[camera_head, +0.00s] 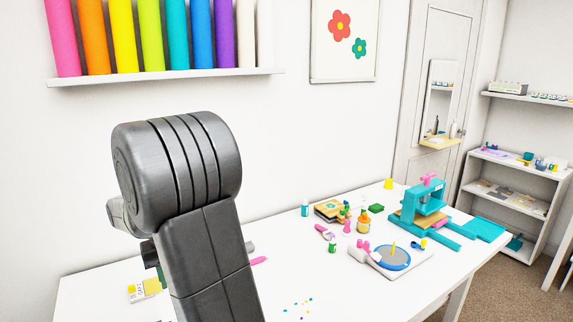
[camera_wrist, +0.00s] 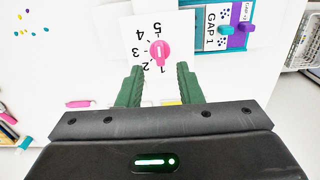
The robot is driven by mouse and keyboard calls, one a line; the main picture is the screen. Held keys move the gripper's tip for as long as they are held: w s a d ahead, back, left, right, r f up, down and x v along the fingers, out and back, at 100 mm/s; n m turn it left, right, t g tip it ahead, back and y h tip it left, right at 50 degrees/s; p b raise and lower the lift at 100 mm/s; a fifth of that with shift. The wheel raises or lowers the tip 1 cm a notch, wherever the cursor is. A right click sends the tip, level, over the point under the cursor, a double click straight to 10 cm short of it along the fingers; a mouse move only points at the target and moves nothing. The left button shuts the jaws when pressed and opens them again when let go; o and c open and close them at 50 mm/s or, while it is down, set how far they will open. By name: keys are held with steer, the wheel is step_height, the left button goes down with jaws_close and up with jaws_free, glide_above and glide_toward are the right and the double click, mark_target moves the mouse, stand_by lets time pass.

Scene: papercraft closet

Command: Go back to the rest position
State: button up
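My gripper (camera_wrist: 160,75) is open in the wrist view, its two green fingers apart with nothing held between them. Just past the fingertips is a pink knob (camera_wrist: 160,48) on a white dial card (camera_wrist: 133,27) marked 1 to 5. The fingers do not appear to touch the knob. In the head view my dark grey arm is raised at the left and hides most of my gripper and the table under it.
The white table (camera_head: 293,277) bears a teal press (camera_head: 428,203), a white board with a blue disc (camera_head: 392,257) and several small bottles. In the wrist view a blue-framed "GAP 1" panel (camera_wrist: 208,27) is at the upper right, pens (camera_wrist: 8,130) at the lower left. Table front middle is mostly clear.

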step_height(320, 180, up, 9)
step_height(320, 180, down, 13)
steer(key=shift+f, duration=0.5)
steer(key=n, duration=0.4)
steer(key=shift+n, duration=0.4)
steer(key=n, duration=0.4)
steer(key=shift+n, duration=0.3)
steer(key=n, duration=0.4)
steer(key=shift+n, duration=0.3)
steer(key=n, duration=0.4)
steer(key=shift+d+r, duration=0.1)
